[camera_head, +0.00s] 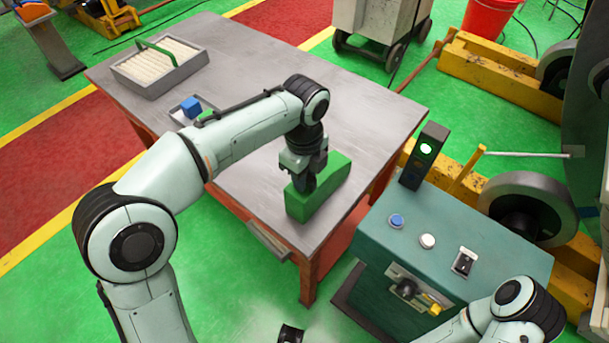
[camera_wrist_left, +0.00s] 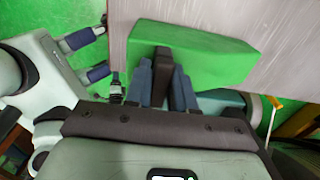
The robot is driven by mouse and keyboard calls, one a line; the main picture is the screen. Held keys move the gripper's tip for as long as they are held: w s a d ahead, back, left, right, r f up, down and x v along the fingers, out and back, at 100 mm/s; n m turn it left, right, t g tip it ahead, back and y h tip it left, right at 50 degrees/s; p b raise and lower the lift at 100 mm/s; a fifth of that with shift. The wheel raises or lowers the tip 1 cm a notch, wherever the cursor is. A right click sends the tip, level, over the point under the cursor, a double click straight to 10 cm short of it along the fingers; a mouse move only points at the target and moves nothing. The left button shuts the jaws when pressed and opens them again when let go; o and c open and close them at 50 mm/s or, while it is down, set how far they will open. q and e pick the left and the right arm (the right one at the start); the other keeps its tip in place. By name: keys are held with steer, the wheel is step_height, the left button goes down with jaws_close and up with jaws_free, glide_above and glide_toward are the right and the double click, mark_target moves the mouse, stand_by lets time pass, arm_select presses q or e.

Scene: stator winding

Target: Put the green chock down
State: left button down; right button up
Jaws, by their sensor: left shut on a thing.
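The green chock (camera_head: 330,185) is a long green block at the near right corner of the grey table, in the head view. My left gripper (camera_head: 305,181) points down over it. The left wrist view shows the fingers (camera_wrist_left: 168,82) shut on a dark upright part of the chock (camera_wrist_left: 205,55), probably its handle. The chock lies level at the tabletop; I cannot tell whether it touches. In the left wrist view, my right gripper (camera_wrist_left: 90,56) shows at the left, its two blue fingertips apart and empty.
The grey table (camera_head: 240,50) is mostly bare. A grey tray (camera_head: 195,65) with white rods and a green bar, and a blue block (camera_head: 191,107), stand at its left.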

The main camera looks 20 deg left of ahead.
arm_select(q)
steer(key=c, duration=1)
jaws_free()
steer(key=shift+f, duration=0.1)
steer(key=shift+o, duration=0.2)
step_height(320, 180, up, 12)
steer(key=p, duration=0.3)
arm_select(e)
steer(key=r, duration=0.1)
steer(key=w+r, duration=0.1)
steer(key=r, duration=0.1)
steer(key=shift+w+r, duration=0.25)
steer(key=shift+r, duration=0.1)
